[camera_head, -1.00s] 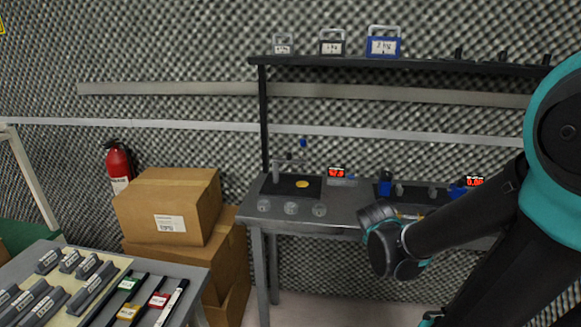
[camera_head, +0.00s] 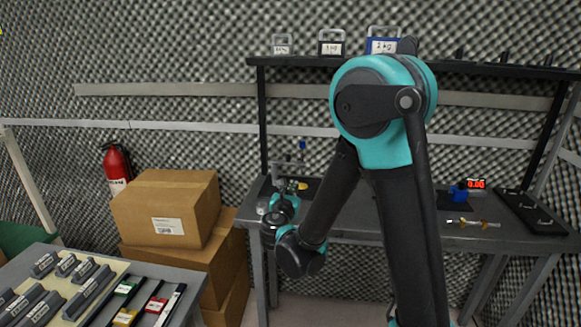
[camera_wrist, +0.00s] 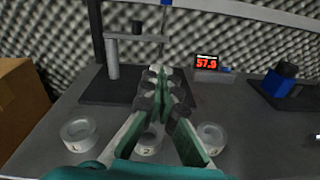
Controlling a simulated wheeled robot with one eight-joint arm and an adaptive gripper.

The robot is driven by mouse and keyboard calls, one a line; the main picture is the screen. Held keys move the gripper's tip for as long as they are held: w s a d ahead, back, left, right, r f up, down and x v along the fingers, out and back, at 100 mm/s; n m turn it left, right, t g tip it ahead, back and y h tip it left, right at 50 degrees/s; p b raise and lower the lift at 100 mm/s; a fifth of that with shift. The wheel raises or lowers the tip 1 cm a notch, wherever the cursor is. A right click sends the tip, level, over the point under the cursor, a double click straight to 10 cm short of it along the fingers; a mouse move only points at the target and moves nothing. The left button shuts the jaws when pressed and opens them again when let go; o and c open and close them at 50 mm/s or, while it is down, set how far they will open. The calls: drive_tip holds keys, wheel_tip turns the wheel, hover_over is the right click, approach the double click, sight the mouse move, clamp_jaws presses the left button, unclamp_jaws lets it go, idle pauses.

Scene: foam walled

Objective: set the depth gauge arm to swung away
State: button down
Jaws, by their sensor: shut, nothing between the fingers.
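The depth gauge stands on a black base plate (camera_wrist: 95,88) at the left of the workbench. In the wrist view it has a grey post (camera_wrist: 112,60) and a dark horizontal gauge arm (camera_wrist: 128,36) reaching right from the post's top. A thin rod with a blue top (camera_wrist: 166,3) rises at the arm's right end; it also shows in the head view (camera_head: 302,146). My gripper (camera_wrist: 159,76) is shut and empty, its fingers pointing at the gauge and covering the middle of the plate. Whether the fingers touch the arm cannot be told. A yellow disc (camera_head: 301,186) lies on the plate.
Several numbered clear rings, such as one marked 1 (camera_wrist: 81,133), stand along the bench front below my fingers. A red display (camera_wrist: 206,63) stands right of the gauge, with a blue device (camera_wrist: 283,77) beyond. Cardboard boxes (camera_head: 165,205) are left of the bench.

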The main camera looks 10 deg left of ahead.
sight(292, 163)
drive_tip(key=a, duration=0.1)
drive_tip(key=a+n, duration=0.2)
drive_tip(key=shift+s+r+t+y, duration=0.1)
drive_tip(key=shift+r+t+y, duration=0.2)
drive_tip(key=shift+y, duration=0.1)
drive_tip(key=w, duration=1.4)
drive_tip(key=shift+d, duration=0.25)
drive_tip(key=shift+w+d, duration=0.1)
drive_tip(key=shift+w+d+n+y, duration=0.15)
drive_tip(key=shift+n+y, duration=0.15)
drive_tip(key=shift+y, duration=0.2)
